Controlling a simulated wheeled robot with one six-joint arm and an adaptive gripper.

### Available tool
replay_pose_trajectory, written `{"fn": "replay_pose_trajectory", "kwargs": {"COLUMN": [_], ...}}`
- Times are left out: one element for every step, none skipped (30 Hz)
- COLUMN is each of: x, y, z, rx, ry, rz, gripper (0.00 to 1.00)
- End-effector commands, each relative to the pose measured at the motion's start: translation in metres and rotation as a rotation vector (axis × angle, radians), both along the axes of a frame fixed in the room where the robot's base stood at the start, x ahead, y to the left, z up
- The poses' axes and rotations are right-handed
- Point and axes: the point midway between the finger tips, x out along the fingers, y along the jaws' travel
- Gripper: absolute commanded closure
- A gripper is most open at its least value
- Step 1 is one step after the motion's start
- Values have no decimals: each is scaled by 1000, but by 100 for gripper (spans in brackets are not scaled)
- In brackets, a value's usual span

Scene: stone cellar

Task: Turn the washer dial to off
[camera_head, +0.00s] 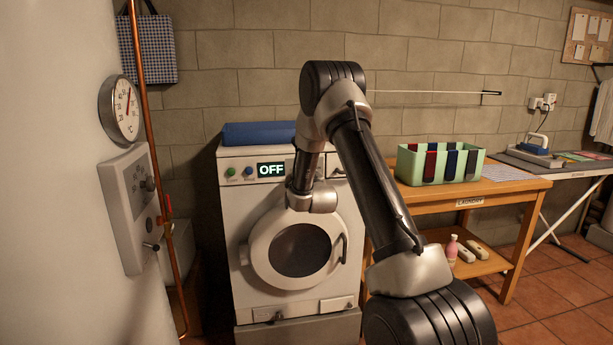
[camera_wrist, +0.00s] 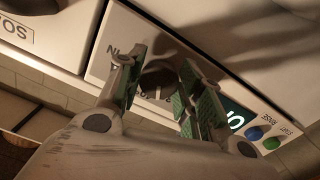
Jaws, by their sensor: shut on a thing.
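The white washer (camera_head: 240,205) stands against the block wall, with its round door closed. Its display (camera_head: 271,169) reads OFF in the head view. The dial is hidden behind my arm there. In the wrist view the round dark dial (camera_wrist: 159,80) sits on the washer panel, with lettering partly covered around it. My gripper (camera_wrist: 162,64) has one green-padded finger on each side of the dial and is shut on it.
Blue and green buttons (camera_head: 239,172) sit left of the display. A wooden table (camera_head: 470,190) with a green divided bin (camera_head: 410,165) stands close at the right. A copper pipe (camera_head: 150,130) runs at the left.

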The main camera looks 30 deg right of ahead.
Motion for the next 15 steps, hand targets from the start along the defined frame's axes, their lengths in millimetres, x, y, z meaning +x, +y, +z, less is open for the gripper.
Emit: {"fn": "replay_pose_trajectory", "kwargs": {"x": [0,0,0,0,0,0,0,0,0,0,0,0,0,0,0], "y": [0,0,0,0,0,-1,-1,-1,-1,-1,-1,-1,-1,-1,-1], "z": [0,0,0,0,0,0,0,0,0,1,1,1,1,1,1], "rx": [-42,-69,-106,-134,-161,-197,-225,-253,-288,-316,-344,-380,-407,-434,-471], "ry": [12,20,30,38,46,57,65,73,83,91,99,109,117,125,135], "rz": [0,0,0,0,0,0,0,0,0,0,0,0,0,0,0], "gripper": [88,88,88,88,88,88,88,88,88,88,88,88,88,88,88]}}
